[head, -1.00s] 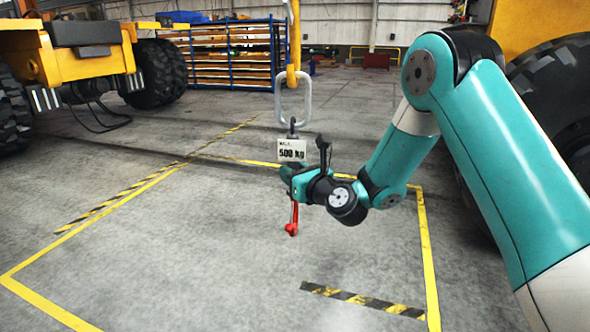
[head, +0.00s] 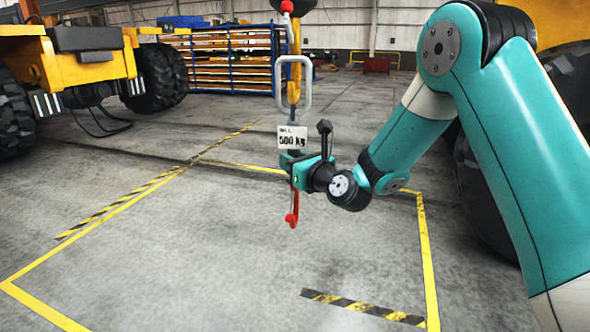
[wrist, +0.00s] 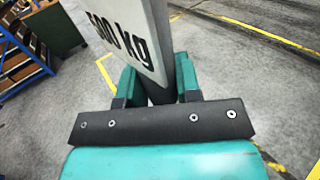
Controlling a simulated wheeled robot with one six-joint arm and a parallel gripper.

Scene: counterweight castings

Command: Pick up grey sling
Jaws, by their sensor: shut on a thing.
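My gripper (head: 299,165) is shut on the upright dark grey shank of the sling, just below its white "500 kg" tag (head: 292,137). In the wrist view the shank of the grey sling (wrist: 160,92) stands between the two teal fingers, and the tag (wrist: 128,32) partly covers it. Above the tag is the sling's grey oblong link (head: 308,85). A yellow crane hook (head: 294,75) overlaps the link's opening; whether they touch is unclear. A red hook (head: 293,213) hangs below my gripper.
A red ball (head: 287,6) shows at the top by the crane hook. Yellow floor lines (head: 430,270) and striped strips (head: 362,306) mark a clear floor area. A yellow vehicle (head: 75,55) stands left, a large tyre (head: 480,190) right, and a blue rack (head: 230,60) behind.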

